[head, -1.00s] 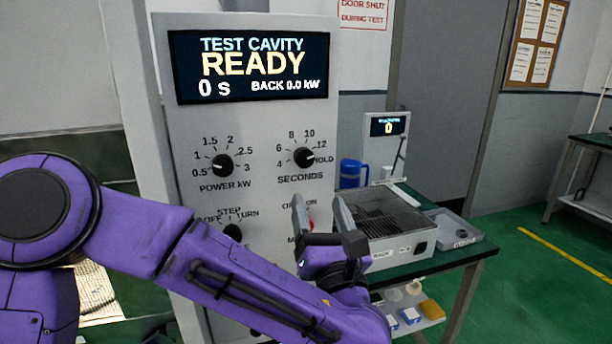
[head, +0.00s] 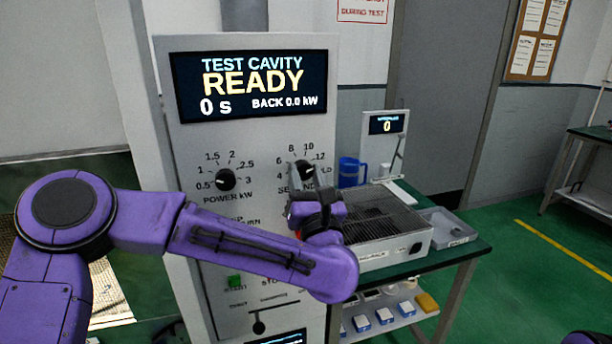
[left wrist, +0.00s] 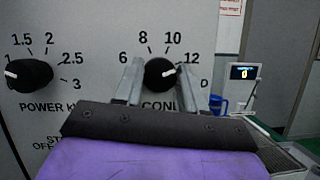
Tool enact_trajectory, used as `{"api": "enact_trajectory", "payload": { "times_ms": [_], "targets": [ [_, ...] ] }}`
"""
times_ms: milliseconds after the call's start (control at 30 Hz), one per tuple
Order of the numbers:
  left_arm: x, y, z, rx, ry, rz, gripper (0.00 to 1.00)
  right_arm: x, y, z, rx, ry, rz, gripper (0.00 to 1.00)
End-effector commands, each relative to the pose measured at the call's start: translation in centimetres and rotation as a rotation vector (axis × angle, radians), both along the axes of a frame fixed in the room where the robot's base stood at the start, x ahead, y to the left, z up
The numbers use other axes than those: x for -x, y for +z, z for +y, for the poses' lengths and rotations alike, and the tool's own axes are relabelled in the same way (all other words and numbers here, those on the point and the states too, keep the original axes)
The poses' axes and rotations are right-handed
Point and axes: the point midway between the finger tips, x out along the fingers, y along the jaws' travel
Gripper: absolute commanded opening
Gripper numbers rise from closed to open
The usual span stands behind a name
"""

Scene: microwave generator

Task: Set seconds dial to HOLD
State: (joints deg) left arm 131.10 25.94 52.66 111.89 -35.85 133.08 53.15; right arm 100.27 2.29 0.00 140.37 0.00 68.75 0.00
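The seconds dial (head: 304,168) is a round black knob with a white pointer mark, on the grey front panel. In the left wrist view the dial (left wrist: 159,73) has its mark toward the upper right, near 12. The HOLD label is mostly hidden behind a finger; only its last letter shows. My left gripper (head: 306,182) is in front of the panel, just below the dial. In the left wrist view its fingers (left wrist: 160,86) are apart, one on each side of the dial. Contact with the knob cannot be told. My right gripper is not in view.
The power dial (head: 226,180) is left of the seconds dial. The display (head: 250,82) above reads READY, 0 s. A bench with a wire-topped tray (head: 385,222) and a blue mug (head: 350,172) stands to the right. My left arm covers lower controls.

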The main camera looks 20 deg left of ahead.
Motion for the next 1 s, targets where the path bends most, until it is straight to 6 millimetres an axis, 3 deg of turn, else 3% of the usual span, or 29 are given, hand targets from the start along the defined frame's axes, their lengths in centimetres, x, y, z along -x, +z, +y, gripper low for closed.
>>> {"api": "enact_trajectory", "payload": {
  "times_ms": [33, 100, 567, 1000],
  "targets": [
    [0.01, 0.00, -0.02, 0.000, 0.000, 0.000, 0.23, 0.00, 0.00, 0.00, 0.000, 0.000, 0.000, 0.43],
    [0.02, 0.01, -0.02, 0.000, 0.000, 0.000, 0.09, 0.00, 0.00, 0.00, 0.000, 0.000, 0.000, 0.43],
    [0.10, -0.05, 0.06, -0.089, 0.000, 0.062, 0.09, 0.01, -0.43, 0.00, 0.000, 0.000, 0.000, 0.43],
    [0.20, 0.22, 0.17, -0.391, -0.001, 0.265, 0.09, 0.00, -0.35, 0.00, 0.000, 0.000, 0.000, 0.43]
  ]
}}
